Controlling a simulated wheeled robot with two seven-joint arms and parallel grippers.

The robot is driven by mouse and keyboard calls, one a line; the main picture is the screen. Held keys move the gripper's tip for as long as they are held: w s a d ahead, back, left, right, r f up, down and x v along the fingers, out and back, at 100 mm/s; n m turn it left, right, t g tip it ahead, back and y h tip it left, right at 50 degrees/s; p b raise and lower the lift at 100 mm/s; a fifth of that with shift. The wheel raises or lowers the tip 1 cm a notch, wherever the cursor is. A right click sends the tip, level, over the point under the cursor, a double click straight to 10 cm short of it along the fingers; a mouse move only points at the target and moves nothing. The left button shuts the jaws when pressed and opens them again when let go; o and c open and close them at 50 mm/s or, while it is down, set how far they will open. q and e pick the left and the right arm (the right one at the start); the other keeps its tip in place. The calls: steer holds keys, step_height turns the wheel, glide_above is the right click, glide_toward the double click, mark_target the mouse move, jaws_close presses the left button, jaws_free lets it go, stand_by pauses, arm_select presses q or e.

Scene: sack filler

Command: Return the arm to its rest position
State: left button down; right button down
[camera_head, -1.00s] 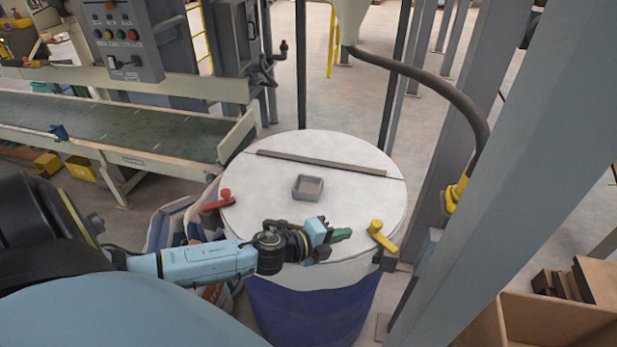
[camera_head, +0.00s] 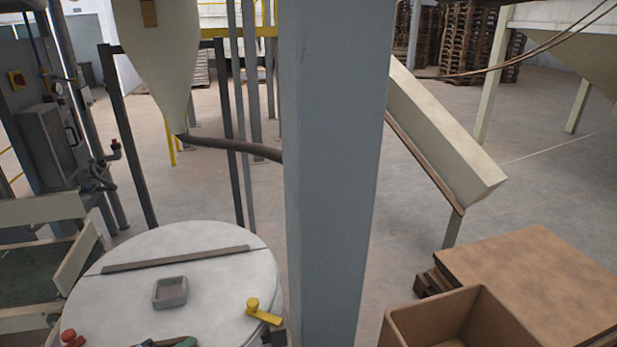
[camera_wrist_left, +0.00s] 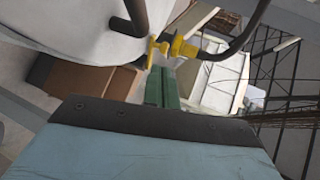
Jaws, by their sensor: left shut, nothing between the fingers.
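My left gripper (camera_head: 178,343) shows only as a dark and green tip at the bottom edge of the head view, at the near part of the round white lid (camera_head: 215,290). Whether it touches the lid cannot be told. In the left wrist view its green fingers (camera_wrist_left: 161,88) are together with nothing between them. The rest of my left arm is below the head view. My right gripper is in neither view.
The lid carries a small grey box (camera_head: 170,292), a yellow handle (camera_head: 263,312) and a red handle (camera_head: 72,339). A thick grey post (camera_head: 330,180) stands right of it. A brown open box (camera_head: 400,325) is at lower right.

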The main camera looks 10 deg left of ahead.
arm_select(q)
steer(key=n+y, duration=0.1)
steer(key=n, duration=0.1)
steer(key=n+y, duration=0.1)
steer(key=shift+d+r+n, duration=0.1)
steer(key=shift+r+n, duration=0.1)
steer(key=shift+n, duration=0.2)
steer(key=s+d+f+n+g+y, duration=0.1)
steer(key=s+d+n+g, duration=0.35)
steer(key=s+n, duration=0.35)
steer(key=s+d+f+n+g+y, duration=0.1)
steer(key=s+d+n+g+y, duration=0.1)
steer(key=s+d+n+g, duration=0.35)
steer(key=s+a+f+n+g+b, duration=0.1)
steer(key=s+f+b, duration=0.1)
steer(key=f, duration=1.3)
steer(key=s+f+n+g+b, duration=0.1)
steer(key=s+f+b, duration=0.15)
steer(key=f, duration=1.15)
steer(key=s+a+f+b, duration=0.1)
steer(key=s+f+b, duration=0.1)
steer(key=s+f, duration=0.5)
steer(key=s+a+f+b, duration=0.1)
steer(key=s+f+b, duration=0.2)
steer(key=s+f, duration=0.5)
step_height(320, 180, down, 5)
steer(key=shift+s+a+r+g, duration=0.1)
steer(key=shift+s+a+g, duration=0.2)
steer(key=shift+a+g, duration=0.1)
